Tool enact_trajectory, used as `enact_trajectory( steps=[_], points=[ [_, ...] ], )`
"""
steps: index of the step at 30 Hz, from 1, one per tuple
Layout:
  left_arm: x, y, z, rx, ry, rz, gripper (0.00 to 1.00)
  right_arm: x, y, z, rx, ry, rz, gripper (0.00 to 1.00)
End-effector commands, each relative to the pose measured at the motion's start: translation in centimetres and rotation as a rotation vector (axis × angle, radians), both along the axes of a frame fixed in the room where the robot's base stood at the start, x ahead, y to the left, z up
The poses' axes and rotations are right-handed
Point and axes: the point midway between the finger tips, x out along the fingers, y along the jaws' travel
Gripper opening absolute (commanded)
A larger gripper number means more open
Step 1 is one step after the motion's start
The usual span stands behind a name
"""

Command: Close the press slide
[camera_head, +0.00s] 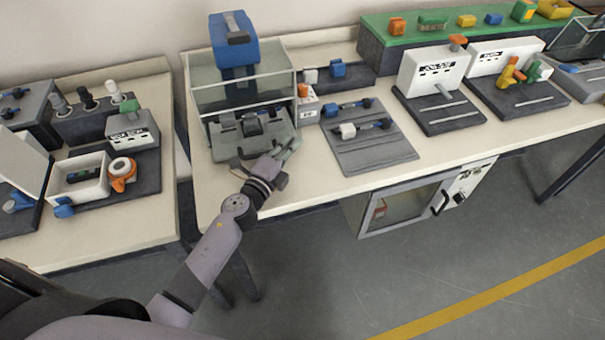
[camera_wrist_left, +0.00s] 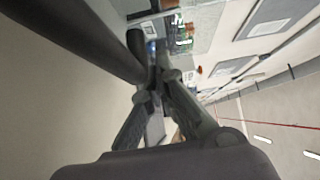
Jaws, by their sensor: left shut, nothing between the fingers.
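The press (camera_head: 240,85) stands on the middle table, with a blue head on top and clear guard panels. Its grey slide (camera_head: 232,140) sticks out at the front, below the panels. My left gripper (camera_head: 290,147) is shut and empty, at the front right corner of the slide. I cannot tell whether it touches the slide. In the left wrist view the two fingers (camera_wrist_left: 158,90) come together, and a dark bar lies close beside them. My right gripper is not in view.
A grey mat (camera_head: 365,150) with small blue and white parts lies right of the press. A white box with an orange button (camera_head: 306,100) stands close beside the slide. Another table with an open white box (camera_head: 80,180) is at the left.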

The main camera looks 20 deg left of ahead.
Motion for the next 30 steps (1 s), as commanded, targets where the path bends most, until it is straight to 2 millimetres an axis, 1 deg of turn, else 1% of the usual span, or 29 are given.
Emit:
enact_trajectory(
  steps=[1,6,12,18,30],
  points=[
    [1.1,0.8,0.0,0.003,-0.002,0.001,0.00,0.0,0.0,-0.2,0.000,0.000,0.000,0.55],
    [3.6,2.5,-0.1,0.003,-0.002,0.001,0.00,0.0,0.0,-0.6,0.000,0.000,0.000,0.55],
    [5.4,3.6,-0.1,0.001,0.000,0.000,0.00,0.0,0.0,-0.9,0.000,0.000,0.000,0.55],
    [6.0,4.1,0.0,0.000,0.000,0.001,0.00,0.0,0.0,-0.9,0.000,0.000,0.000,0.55],
    [6.1,4.3,0.1,0.001,-0.002,0.004,0.00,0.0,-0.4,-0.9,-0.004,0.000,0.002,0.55]
  ],
)
